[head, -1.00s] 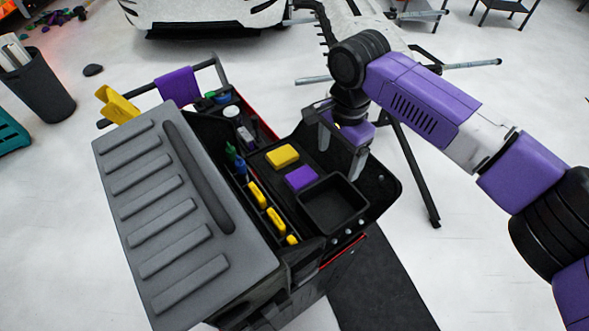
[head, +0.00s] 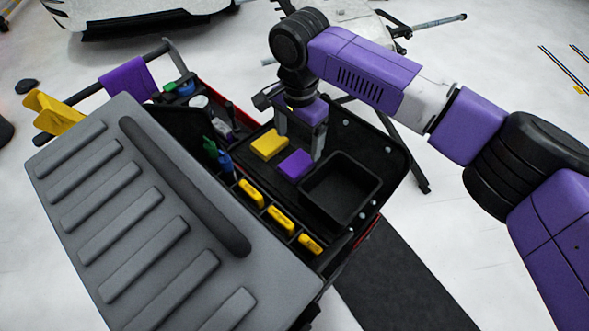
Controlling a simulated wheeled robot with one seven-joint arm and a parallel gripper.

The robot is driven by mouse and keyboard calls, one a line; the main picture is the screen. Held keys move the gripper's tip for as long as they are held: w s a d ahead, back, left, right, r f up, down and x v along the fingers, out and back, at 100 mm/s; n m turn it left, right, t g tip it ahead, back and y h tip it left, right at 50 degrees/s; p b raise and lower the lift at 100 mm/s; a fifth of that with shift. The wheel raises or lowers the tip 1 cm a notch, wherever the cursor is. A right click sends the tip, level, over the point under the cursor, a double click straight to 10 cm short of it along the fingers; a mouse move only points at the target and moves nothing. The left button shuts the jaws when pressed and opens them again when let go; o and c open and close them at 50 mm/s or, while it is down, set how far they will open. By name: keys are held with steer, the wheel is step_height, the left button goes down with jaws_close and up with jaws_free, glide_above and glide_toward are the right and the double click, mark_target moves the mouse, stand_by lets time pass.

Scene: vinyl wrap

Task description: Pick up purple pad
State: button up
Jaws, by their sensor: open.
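The purple pad (head: 295,165) lies flat in the open black tray of the tool cart, between a yellow pad (head: 269,144) and a black open box (head: 341,188). My gripper (head: 300,146) is open and points down over the tray, just behind the purple pad in the head view. One finger is near the yellow pad and the other is near the purple pad's right side. Nothing is between the fingers. I cannot tell exactly how high the fingertips are above the tray.
The cart's ribbed grey lid (head: 150,215) fills the left. Yellow tools (head: 281,219) stand in slots beside the tray, with blue and green bottles (head: 219,157) behind them. A purple cloth (head: 128,80) hangs on the handle. A black strip (head: 400,275) lies on the floor.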

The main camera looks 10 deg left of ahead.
mark_target(297, 162)
steer(key=shift+s+a+f+p, duration=0.1)
steer(key=shift+f+p, duration=0.2)
steer(key=shift+f, duration=1.9)
steer(key=shift+s+a+f+p, duration=0.1)
steer(key=shift+f+p, duration=0.2)
steer(key=shift+f, duration=1.9)
steer(key=shift+c, duration=0.3)
steer(key=c, duration=1.4)
